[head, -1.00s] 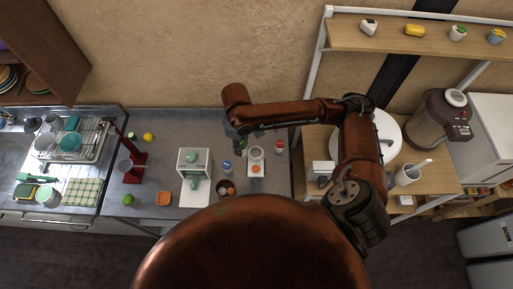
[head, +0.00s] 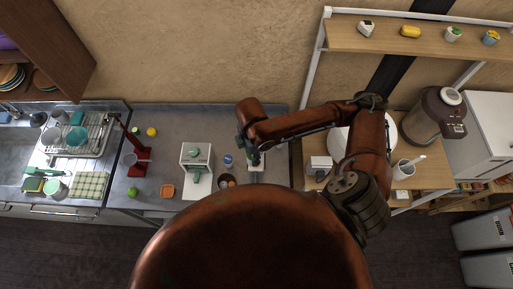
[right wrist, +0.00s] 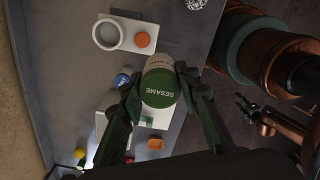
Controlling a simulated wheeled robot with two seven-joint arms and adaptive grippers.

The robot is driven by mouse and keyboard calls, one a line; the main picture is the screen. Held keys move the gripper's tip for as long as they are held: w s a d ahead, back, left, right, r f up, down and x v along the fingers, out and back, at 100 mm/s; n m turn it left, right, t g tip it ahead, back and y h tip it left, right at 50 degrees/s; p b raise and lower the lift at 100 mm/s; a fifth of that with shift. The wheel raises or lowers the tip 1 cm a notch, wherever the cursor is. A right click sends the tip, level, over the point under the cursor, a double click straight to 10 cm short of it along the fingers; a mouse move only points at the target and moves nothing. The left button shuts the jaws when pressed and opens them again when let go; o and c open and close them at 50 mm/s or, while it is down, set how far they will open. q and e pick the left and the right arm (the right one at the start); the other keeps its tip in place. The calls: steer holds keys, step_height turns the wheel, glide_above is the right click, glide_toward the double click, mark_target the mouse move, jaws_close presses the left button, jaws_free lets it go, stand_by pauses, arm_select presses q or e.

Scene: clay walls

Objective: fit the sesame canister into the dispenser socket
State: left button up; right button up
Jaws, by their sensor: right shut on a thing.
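The sesame canister (right wrist: 160,88) has a green lid marked SESAME and a pale body. My right gripper (right wrist: 158,92) is shut on it, with a dark finger on each side. In the head view this gripper (head: 253,158) is over the counter, and its own arm mostly hides the canister. The dispenser socket looks to be the round grey ring (right wrist: 108,34) on a white base with an orange disc. The canister appears beside the ring, not in it. In the head view only part of the base (head: 257,167) shows. My left gripper (right wrist: 243,104) is small at the right of the wrist view, with fingers apart.
A white machine (head: 197,157), an orange dish (head: 167,190) and a red stand (head: 136,165) are further left. A wooden shelf unit (head: 432,180) borders the counter's right.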

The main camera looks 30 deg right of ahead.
steer(key=shift+w+d+f+b, duration=0.5)
steer(key=shift+w+f+b, duration=0.15)
steer(key=shift+b, duration=0.4)
steer(key=w+d+f, duration=0.1)
steer(key=w+f, duration=0.1)
steer(key=w+d+f, duration=0.4)
steer(key=shift+w+f+p, duration=0.25)
steer(key=shift+w+p, duration=0.1)
steer(key=shift+p, duration=0.05)
arm_select(q)
steer(key=shift+w+a+f+p, duration=0.15)
steer(key=shift+f+p, duration=0.15)
steer(key=shift+f, duration=0.6)
arm_select(e)
steer(key=shift+w+d+f, duration=0.1)
steer(key=shift+d+f, duration=0.05)
steer(key=shift+f, duration=0.75)
steer(key=shift+d+f, duration=0.1)
steer(key=shift+f, duration=0.8)
steer(key=o, duration=1.2)
steer(key=shift+f, duration=0.1)
